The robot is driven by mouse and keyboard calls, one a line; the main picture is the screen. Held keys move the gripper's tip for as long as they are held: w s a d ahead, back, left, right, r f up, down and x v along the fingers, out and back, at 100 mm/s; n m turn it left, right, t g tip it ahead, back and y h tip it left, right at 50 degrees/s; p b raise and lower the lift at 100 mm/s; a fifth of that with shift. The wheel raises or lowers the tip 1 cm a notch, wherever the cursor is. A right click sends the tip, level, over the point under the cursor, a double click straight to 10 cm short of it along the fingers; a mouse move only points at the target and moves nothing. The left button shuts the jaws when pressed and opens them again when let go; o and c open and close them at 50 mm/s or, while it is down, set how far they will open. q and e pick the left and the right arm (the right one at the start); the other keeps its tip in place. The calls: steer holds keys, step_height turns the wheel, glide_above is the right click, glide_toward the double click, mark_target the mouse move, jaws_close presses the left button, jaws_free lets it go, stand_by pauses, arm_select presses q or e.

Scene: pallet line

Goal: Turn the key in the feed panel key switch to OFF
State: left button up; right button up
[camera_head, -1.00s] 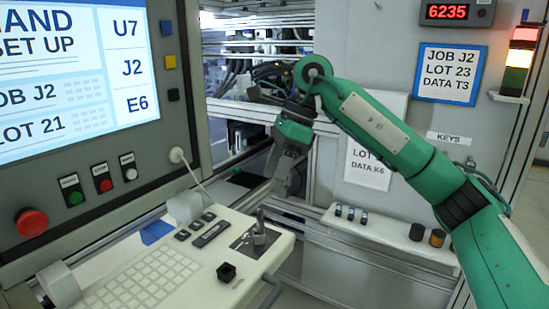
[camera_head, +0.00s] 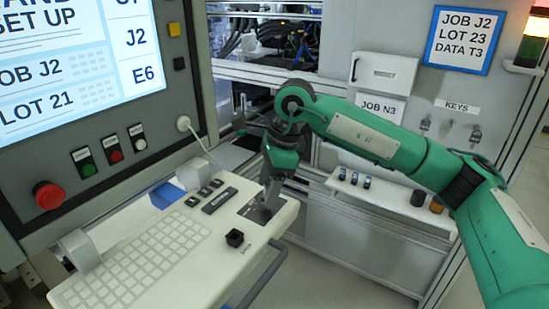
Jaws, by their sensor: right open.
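The feed panel (camera_head: 185,285) is a white sloping console at lower left and centre. Its key switch sits on a dark plate (camera_head: 250,209) near the panel's right end. My right gripper (camera_head: 267,198) points down over this plate, with its fingers at the switch. It is open, and its fingers hide most of the switch and any key in it. I cannot tell the key's position or whether the fingers touch it. My left gripper is out of view.
The screen cabinet (camera_head: 130,105) stands at left with a red stop button (camera_head: 48,195). Keys (camera_head: 476,134) hang on the back wall. A shelf (camera_head: 385,195) holds small parts.

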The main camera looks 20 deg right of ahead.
steer(key=shift+x, duration=0.8)
steer(key=shift+c, duration=0.5)
steer(key=c, duration=0.9)
steer(key=shift+f+m+t+b, duration=0.2)
steer(key=shift+m+t+b, duration=0.1)
steer(key=shift+m+b, duration=0.6)
steer(key=shift+c, duration=0.3)
steer(key=m+t+b, duration=0.1)
steer(key=m+b, duration=0.2)
steer(key=m, duration=0.2)
steer(key=shift+s+h, duration=0.1)
steer(key=shift+h, duration=0.2)
steer(key=o, duration=0.6)
steer(key=shift+r+m, duration=0.1)
steer(key=shift+m, duration=0.3)
steer(key=o, duration=0.5)
steer(key=shift+c, duration=0.2)
steer(key=shift+o, duration=0.4)
